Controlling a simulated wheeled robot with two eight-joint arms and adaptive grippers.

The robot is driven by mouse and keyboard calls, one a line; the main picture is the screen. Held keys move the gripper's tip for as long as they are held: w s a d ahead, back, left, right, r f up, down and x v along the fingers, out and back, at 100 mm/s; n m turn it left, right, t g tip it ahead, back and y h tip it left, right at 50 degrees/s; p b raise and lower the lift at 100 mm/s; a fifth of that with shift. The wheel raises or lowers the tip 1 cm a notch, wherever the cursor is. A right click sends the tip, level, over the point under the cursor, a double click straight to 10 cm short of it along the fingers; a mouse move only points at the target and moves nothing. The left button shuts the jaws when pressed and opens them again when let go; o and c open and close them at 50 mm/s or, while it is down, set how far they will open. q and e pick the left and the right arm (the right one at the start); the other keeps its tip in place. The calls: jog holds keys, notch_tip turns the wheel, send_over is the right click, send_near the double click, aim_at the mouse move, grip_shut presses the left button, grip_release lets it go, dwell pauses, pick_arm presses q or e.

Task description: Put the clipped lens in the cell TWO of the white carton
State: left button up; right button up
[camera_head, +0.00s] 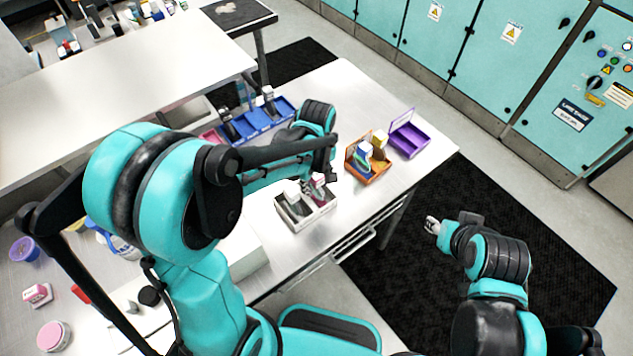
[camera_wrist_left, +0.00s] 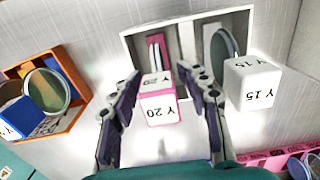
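The white carton (camera_head: 300,222) stands on the table and shows two cells in the left wrist view (camera_wrist_left: 132,48). One cell holds a flat pink piece (camera_wrist_left: 155,50) below a pink-and-white block marked Y 20 (camera_wrist_left: 158,108). The other holds a round grey lens (camera_wrist_left: 221,52) beside a white block marked Y 15 (camera_wrist_left: 252,84). My left gripper (camera_wrist_left: 160,72) is above the carton, its open fingers on either side of the Y 20 block, with narrow gaps. My right gripper (camera_head: 433,225) hangs over the dark mat, too small to read. Cell labels are not legible.
An orange box (camera_head: 368,172) holds a blue block (camera_wrist_left: 18,118) and another round lens (camera_wrist_left: 47,90). A purple box (camera_head: 408,140) lies beyond it, and a blue tray (camera_head: 262,122) stands behind my left gripper. The table's front edge is close to the carton.

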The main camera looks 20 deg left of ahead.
pick_arm(q)
jog(key=shift+r, duration=0.1)
jog(key=shift+r, duration=0.3)
notch_tip(320, 180, up, 11)
jog(key=p, duration=0.3)
jog(key=shift+f, duration=0.1)
jog(key=shift+s+a+r, duration=0.1)
jog(key=shift+s+r, duration=0.1)
jog(key=shift+r, duration=0.35)
jog(key=s+a+r+m+t, duration=0.1)
jog(key=s+a+m+t, duration=0.1)
jog(key=s+m, duration=0.3)
jog(key=s+a+r+m+t, duration=0.1)
jog(key=s+a+m+t, duration=0.1)
jog(key=s+m+t, duration=0.3)
jog(key=shift+a, duration=0.25)
jog(key=shift+w, duration=0.1)
jog(key=shift+f, duration=0.1)
